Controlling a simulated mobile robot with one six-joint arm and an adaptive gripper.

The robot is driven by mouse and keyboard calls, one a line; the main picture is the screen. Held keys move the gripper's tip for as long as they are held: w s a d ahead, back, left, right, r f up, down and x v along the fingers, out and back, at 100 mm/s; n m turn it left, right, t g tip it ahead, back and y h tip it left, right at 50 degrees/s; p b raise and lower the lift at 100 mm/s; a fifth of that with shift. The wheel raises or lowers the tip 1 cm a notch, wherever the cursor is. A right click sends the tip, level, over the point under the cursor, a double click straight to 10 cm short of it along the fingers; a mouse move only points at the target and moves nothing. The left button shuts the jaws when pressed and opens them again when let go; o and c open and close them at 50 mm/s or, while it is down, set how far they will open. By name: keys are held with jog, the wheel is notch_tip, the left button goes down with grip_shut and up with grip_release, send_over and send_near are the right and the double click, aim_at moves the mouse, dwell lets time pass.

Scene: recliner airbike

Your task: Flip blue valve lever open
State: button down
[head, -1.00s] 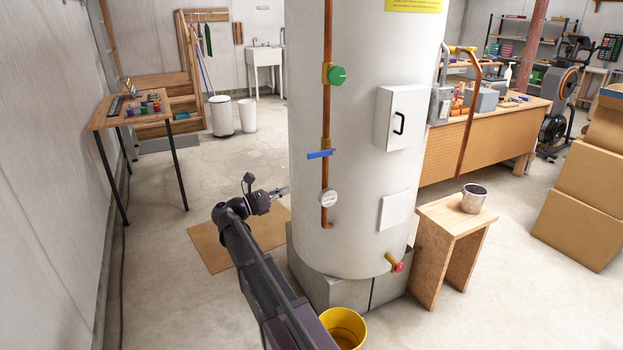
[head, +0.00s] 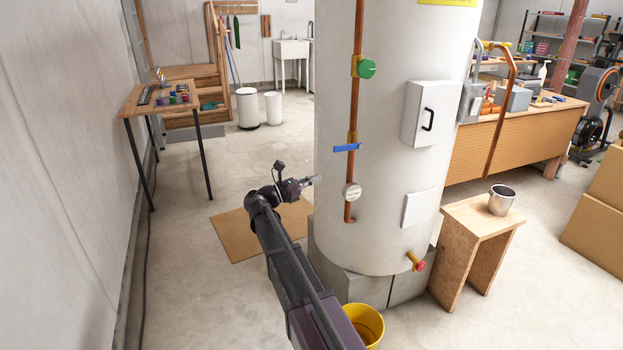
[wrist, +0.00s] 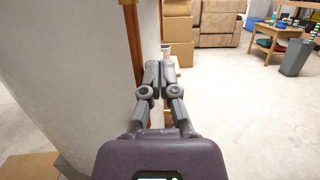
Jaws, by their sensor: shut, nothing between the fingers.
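The blue valve lever (head: 346,147) sits on the vertical copper pipe (head: 355,100) on the front of the white tank (head: 395,170). The lever lies about level, across the pipe, in the head view. My gripper (head: 316,179) is below and left of the lever, beside the lower pipe. In the wrist view my gripper (wrist: 160,66) has its fingers together and empty, with the copper pipe (wrist: 134,50) just to their left. I do not make out the blue lever in the wrist view. Whether the fingertips touch anything cannot be told.
A yellow bucket (head: 372,322) stands by the tank base. A wooden stool (head: 470,215) with a metal pot is to the right.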

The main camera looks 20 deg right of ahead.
aim_at(348, 148)
jog(key=d+r+p, duration=0.5)
jog(key=d, duration=0.2)
jog(key=shift+r, duration=0.35)
jog(key=shift+w+d, duration=0.1)
jog(key=shift+d+r+p, duration=0.1)
jog(key=shift+d+p, duration=0.1)
jog(key=shift+p, duration=0.25)
